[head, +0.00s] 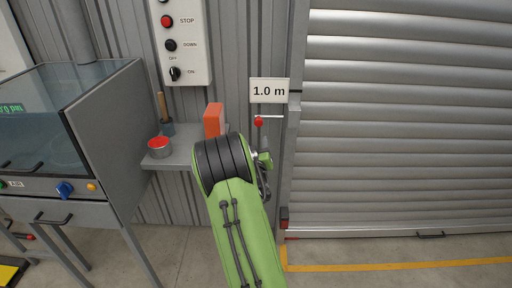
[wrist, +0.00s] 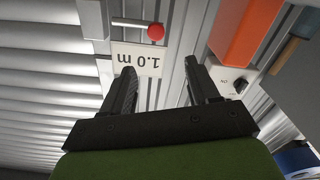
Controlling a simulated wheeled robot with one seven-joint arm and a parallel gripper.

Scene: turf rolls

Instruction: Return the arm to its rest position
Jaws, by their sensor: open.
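My gripper (wrist: 160,88) shows in the wrist view with its two dark fingers apart and nothing between them. In the wrist view it is in front of the grey wall, near the "1.0 m" sign (wrist: 142,60), which appears upside down there. The same sign (head: 269,91) is on the wall just above and right of the arm. A lever with a red ball (head: 259,122) is below the sign and also shows in the wrist view (wrist: 155,32).
A small shelf (head: 172,160) holds a red-topped pot (head: 159,147), a wooden-handled brush (head: 163,112) and an orange block (head: 214,120) close to my arm. A grey cabinet (head: 110,130) stands left. A control panel (head: 180,45) hangs above. A roller shutter (head: 410,120) fills the right.

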